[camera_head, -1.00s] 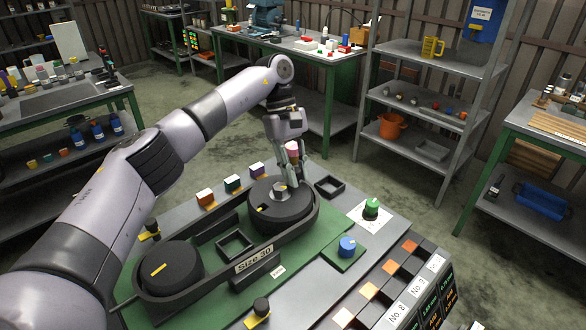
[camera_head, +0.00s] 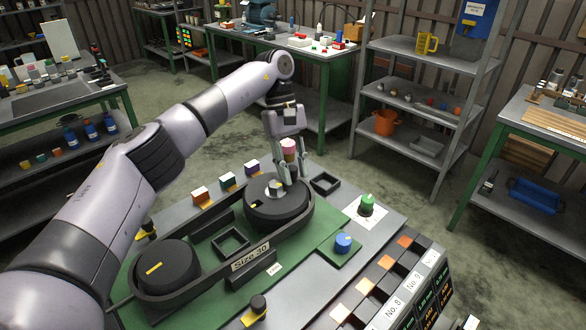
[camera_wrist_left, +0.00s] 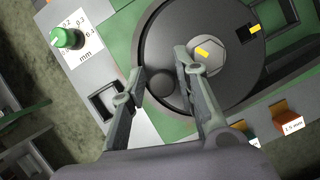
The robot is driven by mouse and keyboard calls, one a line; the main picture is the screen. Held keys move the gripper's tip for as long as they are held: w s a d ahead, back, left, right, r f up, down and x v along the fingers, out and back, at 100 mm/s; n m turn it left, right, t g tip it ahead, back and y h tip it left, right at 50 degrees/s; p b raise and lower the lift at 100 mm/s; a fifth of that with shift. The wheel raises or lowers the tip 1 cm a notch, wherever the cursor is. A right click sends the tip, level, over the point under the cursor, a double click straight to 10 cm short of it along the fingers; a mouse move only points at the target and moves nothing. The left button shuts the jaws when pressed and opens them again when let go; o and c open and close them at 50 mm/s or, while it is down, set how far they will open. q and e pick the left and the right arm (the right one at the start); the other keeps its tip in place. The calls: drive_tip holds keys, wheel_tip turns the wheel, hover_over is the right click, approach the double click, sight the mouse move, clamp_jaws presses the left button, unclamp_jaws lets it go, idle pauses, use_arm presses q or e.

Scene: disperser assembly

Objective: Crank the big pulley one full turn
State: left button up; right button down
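The big pulley (camera_head: 277,212) is a dark wheel with a light hub (camera_head: 274,188) and a yellow mark near its rim. It sits at the far end of the green plate. My left gripper (camera_head: 290,180) points down at its far right side. In the left wrist view the two fingers (camera_wrist_left: 160,65) stand apart on either side of a dark round knob (camera_wrist_left: 160,82) on the pulley (camera_wrist_left: 205,20). A narrow gap shows beside the knob. My right gripper is out of view.
A smaller dark pulley (camera_head: 165,269) with a yellow mark sits at the near left. A black guard wall (camera_head: 215,262) runs around both pulleys. A blue knob (camera_head: 343,242) and a green dial (camera_head: 367,204) stand to the right. An empty black square tray (camera_head: 325,183) lies beside the gripper.

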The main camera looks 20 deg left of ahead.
use_arm(q)
drive_tip(key=v, duration=0.7)
drive_tip(key=shift+r, duration=0.15)
drive_tip(key=shift+a, duration=0.1)
idle(0.6)
